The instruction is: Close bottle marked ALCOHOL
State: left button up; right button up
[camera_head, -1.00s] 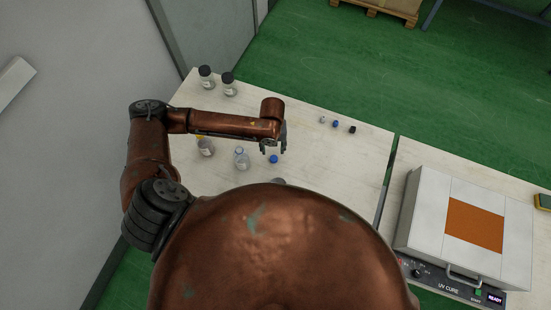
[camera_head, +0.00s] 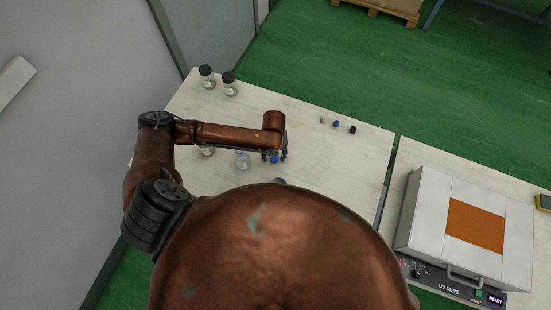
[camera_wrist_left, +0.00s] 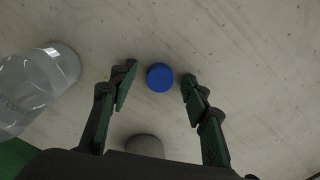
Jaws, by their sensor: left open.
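My right gripper is not in view.
Another bottle (camera_head: 207,151) is partly hidden under my left arm. Two black-capped bottles (camera_head: 229,85) stand at the back left. Small caps (camera_head: 336,124) lie toward the table's far right. A grey round object (camera_wrist_left: 145,146) lies near the cap. A UV cure box (camera_head: 468,225) stands at right.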

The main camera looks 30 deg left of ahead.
pick_arm(q)
jog(key=c, duration=0.8)
jog(key=shift+r, duration=0.1)
jog(key=shift+r, duration=0.6)
jog(key=s+d+r, duration=0.3)
jog(key=r, duration=0.1)
jog(key=s+d+r, duration=0.3)
jog(key=d, duration=0.1)
jog(key=s+d+r, duration=0.3)
jog(key=r, duration=0.1)
jog(key=shift+d+r, duration=0.35)
jog(key=shift+d, duration=0.05)
